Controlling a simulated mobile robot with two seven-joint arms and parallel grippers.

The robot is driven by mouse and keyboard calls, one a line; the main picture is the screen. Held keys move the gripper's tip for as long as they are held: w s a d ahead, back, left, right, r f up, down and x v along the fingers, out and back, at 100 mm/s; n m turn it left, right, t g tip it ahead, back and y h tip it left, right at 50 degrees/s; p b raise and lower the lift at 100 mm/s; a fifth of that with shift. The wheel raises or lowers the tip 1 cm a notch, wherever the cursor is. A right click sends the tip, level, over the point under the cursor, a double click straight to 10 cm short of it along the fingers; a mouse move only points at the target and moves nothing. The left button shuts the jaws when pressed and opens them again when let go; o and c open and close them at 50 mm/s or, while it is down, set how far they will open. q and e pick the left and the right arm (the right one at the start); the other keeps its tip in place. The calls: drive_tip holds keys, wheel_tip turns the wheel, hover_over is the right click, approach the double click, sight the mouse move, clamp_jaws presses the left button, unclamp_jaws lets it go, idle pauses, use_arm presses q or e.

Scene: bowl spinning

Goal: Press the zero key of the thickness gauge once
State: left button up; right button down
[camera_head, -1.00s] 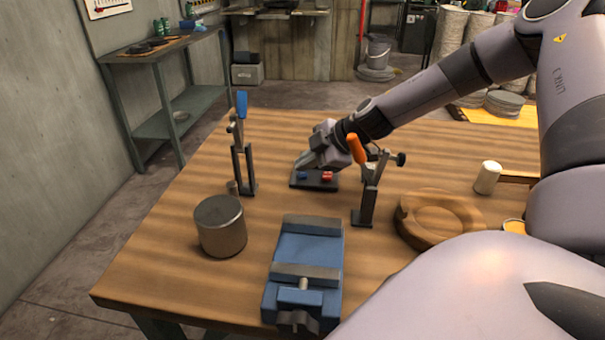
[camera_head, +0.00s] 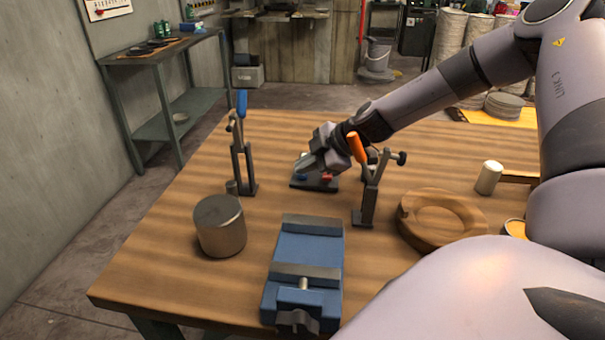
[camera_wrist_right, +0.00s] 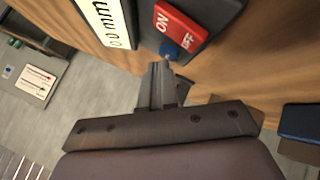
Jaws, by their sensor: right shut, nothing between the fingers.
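The thickness gauge (camera_head: 327,187) is a dark flat box on the bench, with a red key and a blue key. In the right wrist view its white display (camera_wrist_right: 108,22) reads in mm, the red key (camera_wrist_right: 181,27) is marked ON OFF, and the small round blue key (camera_wrist_right: 172,50) lies beside it. The blue key's label cannot be read. My right gripper (camera_wrist_right: 163,66) is shut and empty, its fingertips at the blue key's edge; I cannot tell whether they touch it. In the head view the right gripper (camera_head: 303,168) partly covers the gauge. My left gripper is not in view.
An orange-handled clamp (camera_head: 368,190) stands close right of the gauge; a blue-handled clamp (camera_head: 241,160) stands left. A blue vise (camera_head: 308,255), a metal cylinder (camera_head: 220,228) and a wooden ring (camera_head: 415,222) are nearer. The bench between gauge and left clamp is clear.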

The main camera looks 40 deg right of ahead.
sight(306, 177)
drive_tip(key=shift+r+p, duration=0.75)
drive_tip(key=shift+r, duration=0.1)
wheel_tip(306, 177, up, 5)
drive_tip(key=p, duration=0.4)
idle(0.8)
